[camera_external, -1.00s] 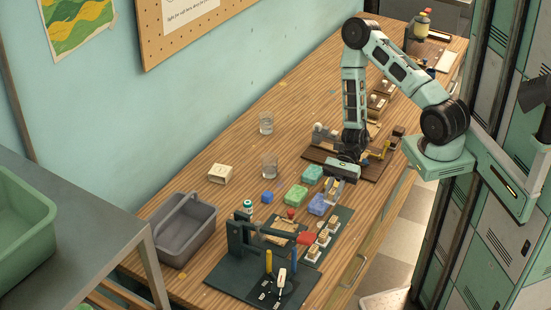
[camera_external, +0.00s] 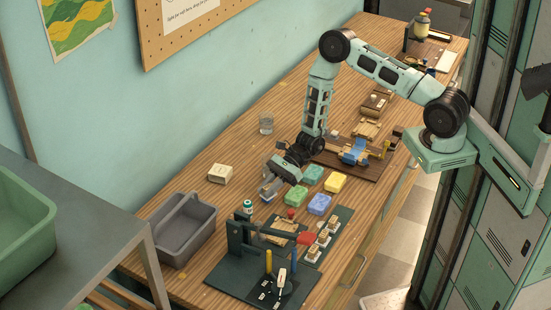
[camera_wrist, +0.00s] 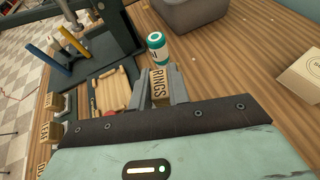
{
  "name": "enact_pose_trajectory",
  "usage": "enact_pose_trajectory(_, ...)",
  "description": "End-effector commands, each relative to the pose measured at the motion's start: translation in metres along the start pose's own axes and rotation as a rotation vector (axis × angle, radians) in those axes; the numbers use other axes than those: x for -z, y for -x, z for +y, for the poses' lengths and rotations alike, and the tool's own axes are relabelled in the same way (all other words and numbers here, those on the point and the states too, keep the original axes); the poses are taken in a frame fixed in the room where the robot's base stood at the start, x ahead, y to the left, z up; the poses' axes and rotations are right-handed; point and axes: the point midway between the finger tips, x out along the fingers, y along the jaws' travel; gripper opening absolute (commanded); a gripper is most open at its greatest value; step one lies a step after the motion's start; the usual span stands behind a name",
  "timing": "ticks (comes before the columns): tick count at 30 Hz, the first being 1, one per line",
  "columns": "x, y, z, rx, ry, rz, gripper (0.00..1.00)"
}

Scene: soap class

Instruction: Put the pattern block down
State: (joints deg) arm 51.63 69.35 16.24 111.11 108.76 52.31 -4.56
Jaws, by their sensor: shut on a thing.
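The pattern block (camera_wrist: 160,86) is a small tan block with "RINGS" in dark letters on its visible face. It sits between the two grey fingers of my gripper (camera_wrist: 162,80) in the wrist view, and the gripper is shut on it. In the external view my gripper (camera_external: 268,188) is low over the bench, left of the coloured soap bars. The block cannot be made out there. Whether it touches the bench is not clear.
Green (camera_external: 296,195), teal (camera_external: 313,174), blue (camera_external: 319,204) and yellow (camera_external: 335,182) bars lie to the right. A white-capped teal bottle (camera_wrist: 158,48) stands just beyond the block. A grey caddy (camera_external: 182,228), pale box (camera_external: 220,173) and dark press (camera_external: 240,243) are near.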

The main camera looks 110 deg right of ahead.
Motion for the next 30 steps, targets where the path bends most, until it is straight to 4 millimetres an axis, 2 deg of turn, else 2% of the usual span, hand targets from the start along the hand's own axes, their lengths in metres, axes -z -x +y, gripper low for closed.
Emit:
enact_pose_trajectory(1, -0.001, 0.008, -0.026, 0.057, -0.015, -0.001, 0.00)
enact_pose_trajectory(3, 0.002, 0.017, -0.059, 0.127, -0.042, -0.003, 0.00)
enact_pose_trajectory(9, 0.012, 0.037, -0.138, 0.257, -0.092, -0.014, 0.00)
enact_pose_trajectory(15, 0.012, 0.046, -0.175, 0.294, -0.112, -0.016, 0.00)
enact_pose_trajectory(23, 0.013, 0.060, -0.213, 0.337, -0.129, -0.015, 0.00)
enact_pose_trajectory(30, 0.011, 0.080, -0.244, 0.397, -0.155, -0.012, 0.00)
